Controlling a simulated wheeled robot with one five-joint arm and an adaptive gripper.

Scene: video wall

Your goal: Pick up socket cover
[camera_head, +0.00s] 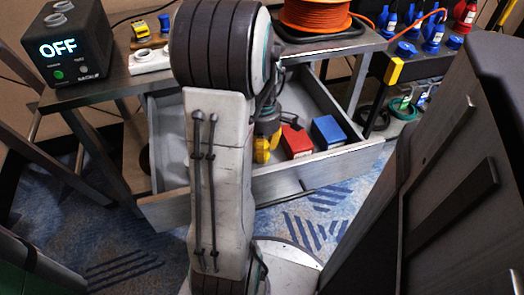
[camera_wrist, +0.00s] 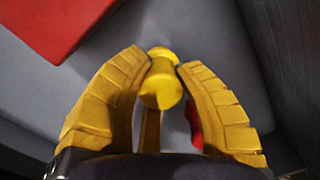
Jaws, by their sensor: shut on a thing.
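A small yellow rounded piece with a narrower neck and knob, the likely socket cover (camera_wrist: 161,88), sits between the fingertips in the wrist view. My gripper (camera_wrist: 163,68) has yellow ribbed fingers shut on it, one on each side. In the head view my gripper (camera_head: 264,148) points down inside the open drawer (camera_head: 318,168), left of a red box. The socket cover cannot be told apart from the yellow fingers there, and my arm hides part of the drawer.
The drawer also holds a red box (camera_head: 296,142) and a blue box (camera_head: 327,131). On the table stand a black device reading OFF (camera_head: 68,45), a white socket strip (camera_head: 151,60) and an orange cable reel (camera_head: 315,14). A dark cabinet (camera_head: 440,190) stands close on the right.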

